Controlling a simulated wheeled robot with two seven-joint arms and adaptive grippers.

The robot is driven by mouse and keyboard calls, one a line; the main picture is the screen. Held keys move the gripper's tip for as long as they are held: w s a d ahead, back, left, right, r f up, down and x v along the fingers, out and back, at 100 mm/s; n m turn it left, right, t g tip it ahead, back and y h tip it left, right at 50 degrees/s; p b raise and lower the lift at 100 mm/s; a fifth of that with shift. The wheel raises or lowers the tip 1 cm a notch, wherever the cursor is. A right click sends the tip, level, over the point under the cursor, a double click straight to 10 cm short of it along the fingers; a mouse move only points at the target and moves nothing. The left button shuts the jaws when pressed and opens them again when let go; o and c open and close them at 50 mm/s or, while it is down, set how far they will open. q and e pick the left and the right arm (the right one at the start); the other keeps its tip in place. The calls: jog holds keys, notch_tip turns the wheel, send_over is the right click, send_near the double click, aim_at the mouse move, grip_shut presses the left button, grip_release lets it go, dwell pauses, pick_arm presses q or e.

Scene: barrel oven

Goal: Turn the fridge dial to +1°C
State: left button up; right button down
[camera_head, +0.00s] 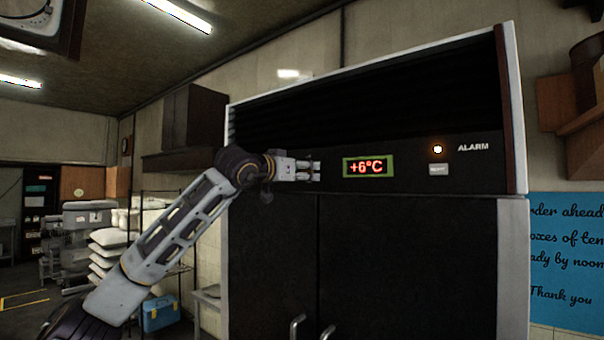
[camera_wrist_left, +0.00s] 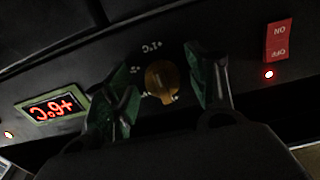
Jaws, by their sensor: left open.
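The fridge (camera_head: 270,240) is a tall dark cabinet with a black control panel across its upper front. Its display (camera_head: 368,167) reads +6°C in red; the display also shows upside down in the left wrist view (camera_wrist_left: 56,108). The dial (camera_wrist_left: 161,80) is a round brass-coloured knob with small white markings around it. In the head view the dial is hidden by my left gripper (camera_head: 316,170), which is at the panel left of the display. In the left wrist view my left gripper (camera_wrist_left: 160,90) is open, its green-padded fingers on either side of the dial, with gaps visible.
A red ON/OFF switch (camera_wrist_left: 278,40) with a red light below it sits beside the dial. An orange alarm light (camera_head: 437,149) glows above a pale button (camera_head: 438,169) on the panel. Fridge door handles (camera_head: 297,326) are below. A blue notice (camera_head: 567,262) hangs at right.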

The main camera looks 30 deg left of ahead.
pick_arm(q)
jog(key=shift+s+r, duration=0.1)
jog(key=shift+r, duration=0.05)
jog(key=shift+s+a, duration=0.15)
jog(key=shift+s, duration=0.75)
jog(key=s, duration=1)
jog(key=shift+a, duration=0.3)
